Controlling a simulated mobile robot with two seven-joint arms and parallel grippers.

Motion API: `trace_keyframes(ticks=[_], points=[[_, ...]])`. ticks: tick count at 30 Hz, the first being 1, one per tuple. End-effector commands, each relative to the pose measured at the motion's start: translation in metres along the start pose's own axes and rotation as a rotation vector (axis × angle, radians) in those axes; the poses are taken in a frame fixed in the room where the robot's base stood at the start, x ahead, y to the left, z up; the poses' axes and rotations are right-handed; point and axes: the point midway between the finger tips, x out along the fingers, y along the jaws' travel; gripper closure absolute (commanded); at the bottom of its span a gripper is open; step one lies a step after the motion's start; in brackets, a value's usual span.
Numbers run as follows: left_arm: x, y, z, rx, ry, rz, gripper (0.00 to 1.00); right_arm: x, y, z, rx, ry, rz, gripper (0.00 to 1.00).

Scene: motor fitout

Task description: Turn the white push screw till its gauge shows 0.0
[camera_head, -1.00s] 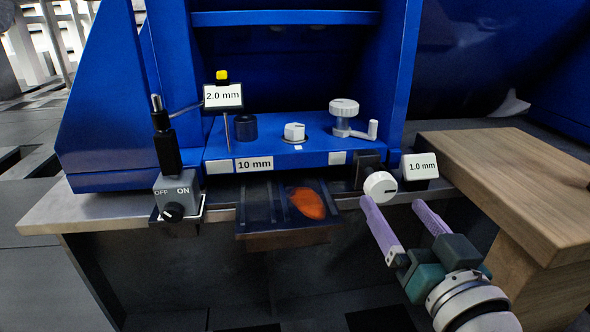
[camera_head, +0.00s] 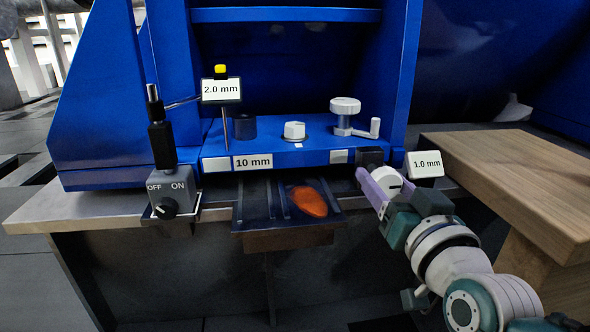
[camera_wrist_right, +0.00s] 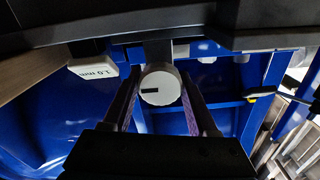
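The white push screw (camera_head: 388,181) is a round white knob with a dark mark, at the right front of the blue machine. Its gauge (camera_head: 425,164) beside it reads 1.0 mm. In the right wrist view the knob (camera_wrist_right: 160,88) sits between the two fingers, its mark pointing left. My right gripper (camera_head: 383,176) is open, with one purple finger on each side of the knob. Small gaps seem to show between fingers and knob; contact is not clear. In the head view the gripper partly covers the knob. My left gripper is not in view.
A second gauge (camera_head: 221,90) reads 2.0 mm. An OFF/ON switch box (camera_head: 172,191) is at the left. A white hex knob (camera_head: 294,130) and a crank wheel (camera_head: 345,106) stand on the blue ledge. A wooden table (camera_head: 515,180) is close on the right.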

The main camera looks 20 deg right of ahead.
Motion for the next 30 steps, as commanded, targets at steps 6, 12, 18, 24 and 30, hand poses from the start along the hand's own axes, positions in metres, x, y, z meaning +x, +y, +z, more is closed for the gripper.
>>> trace_keyframes(ticks=[6,12,18,24,30], points=[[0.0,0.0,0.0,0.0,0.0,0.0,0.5,0.0,0.0,0.0,0.0,0.0,0.0,0.68],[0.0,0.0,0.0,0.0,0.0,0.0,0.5,0.0,0.0,0.0,0.0,0.0,0.0,0.9],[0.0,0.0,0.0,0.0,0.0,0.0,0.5,0.0,0.0,0.0,-0.004,-0.001,0.001,0.97],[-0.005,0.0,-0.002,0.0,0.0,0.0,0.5,0.0,0.0,-0.001,-0.051,-0.001,0.001,0.97],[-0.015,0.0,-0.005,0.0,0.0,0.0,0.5,0.0,0.0,-0.002,-0.169,-0.003,0.0,0.97]])
